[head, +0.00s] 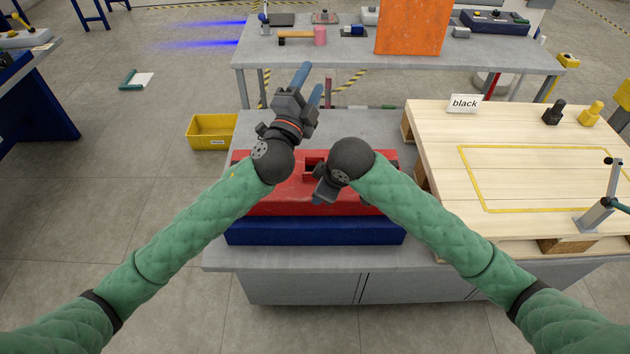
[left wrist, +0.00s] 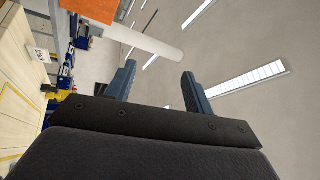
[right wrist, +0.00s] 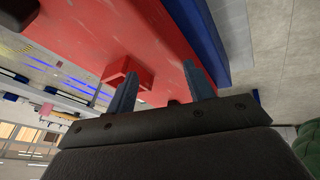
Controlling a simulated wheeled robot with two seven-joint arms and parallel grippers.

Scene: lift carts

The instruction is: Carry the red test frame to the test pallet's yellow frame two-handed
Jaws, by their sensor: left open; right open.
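The red test frame (head: 300,200) lies on a dark blue block (head: 315,231) on a grey cabinet top. It also shows in the right wrist view (right wrist: 165,50). The yellow frame (head: 552,209) is an outline on the light wooden test pallet (head: 440,130) at the right. My left gripper (head: 306,82) is open and empty, above the far side of the red frame and pointing away and up; its wrist view (left wrist: 160,85) shows open fingers against the ceiling. My right gripper (right wrist: 163,90) is open, close to the red frame; whether it touches is unclear. My arms hide parts of the red frame.
A yellow bin (head: 212,131) is on the floor. A grey table (head: 350,55) with an orange panel (head: 411,27) stands behind.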

